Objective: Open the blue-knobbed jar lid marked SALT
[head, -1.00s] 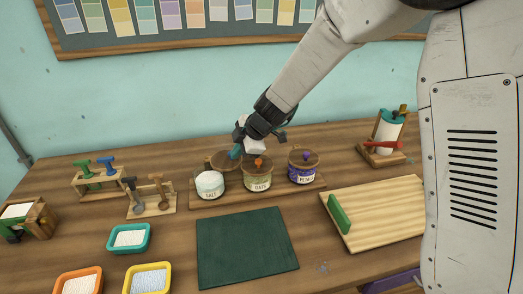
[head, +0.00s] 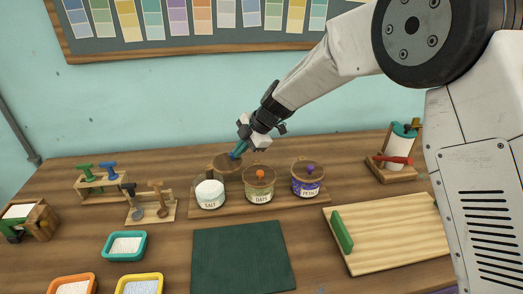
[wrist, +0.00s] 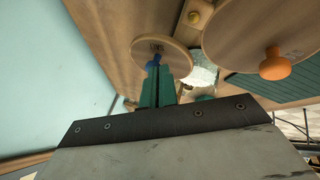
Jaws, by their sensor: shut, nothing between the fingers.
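The SALT jar (head: 210,195) is a clear jar of white salt at the left of a wooden rack, with its top uncovered. Its round wooden lid (head: 227,167) stands swung up behind the jar. The lid (wrist: 178,50) also shows in the wrist view, with the blue knob (wrist: 153,61) on its face. My gripper (head: 236,152) is shut and empty, its teal fingers at the blue knob. In the wrist view, the shut fingertips (wrist: 155,72) overlap the knob; whether they touch it I cannot tell.
The OATS jar (head: 259,185) with an orange knob and a purple-knobbed jar (head: 307,178) stand to the right, both lidded. A dark green mat (head: 243,258) lies in front. A wooden board (head: 392,235) is at the right, and a teal tray (head: 125,245) at the left.

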